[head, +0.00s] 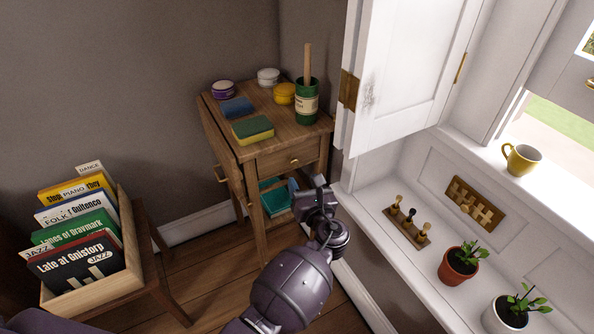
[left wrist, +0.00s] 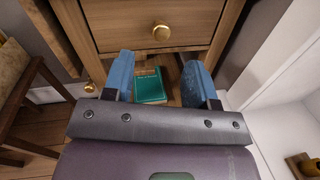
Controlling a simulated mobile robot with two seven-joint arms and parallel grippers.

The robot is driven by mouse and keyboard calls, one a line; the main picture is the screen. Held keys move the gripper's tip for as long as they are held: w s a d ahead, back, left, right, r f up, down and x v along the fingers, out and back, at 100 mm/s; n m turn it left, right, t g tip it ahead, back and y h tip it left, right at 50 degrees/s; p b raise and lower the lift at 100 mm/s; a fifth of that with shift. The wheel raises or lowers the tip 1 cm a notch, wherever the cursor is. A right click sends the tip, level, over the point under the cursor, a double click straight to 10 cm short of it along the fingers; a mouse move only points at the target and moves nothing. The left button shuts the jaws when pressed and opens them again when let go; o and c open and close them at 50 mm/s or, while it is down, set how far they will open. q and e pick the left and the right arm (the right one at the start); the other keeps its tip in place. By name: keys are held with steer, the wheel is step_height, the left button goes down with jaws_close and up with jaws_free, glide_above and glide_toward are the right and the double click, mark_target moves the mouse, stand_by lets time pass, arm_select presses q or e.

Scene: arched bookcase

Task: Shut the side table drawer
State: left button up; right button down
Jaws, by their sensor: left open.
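The wooden side table (head: 284,107) stands in the corner. Its front drawer (head: 270,163) has a brass knob (head: 294,162) and looks about flush with the frame, though I cannot tell exactly. In the left wrist view, the drawer front (left wrist: 115,28) fills the top, with its knob (left wrist: 162,33). A second brass knob (head: 221,175) shows at the table's left side; whether that part stands out is unclear. My left gripper (head: 304,188) is below and in front of the drawer, its blue fingers (left wrist: 161,75) open and empty, apart from the knob. My right gripper is out of view.
A teal book (left wrist: 149,86) lies on the table's lower shelf. Sponges (head: 253,130), jars and a green pot (head: 306,102) stand on top. A white cabinet door (head: 412,70) and window bench (head: 375,205) are close on the right. A record crate (head: 90,288) is at left.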

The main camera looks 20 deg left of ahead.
arm_select(q)
steer(key=shift+v, duration=1.65)
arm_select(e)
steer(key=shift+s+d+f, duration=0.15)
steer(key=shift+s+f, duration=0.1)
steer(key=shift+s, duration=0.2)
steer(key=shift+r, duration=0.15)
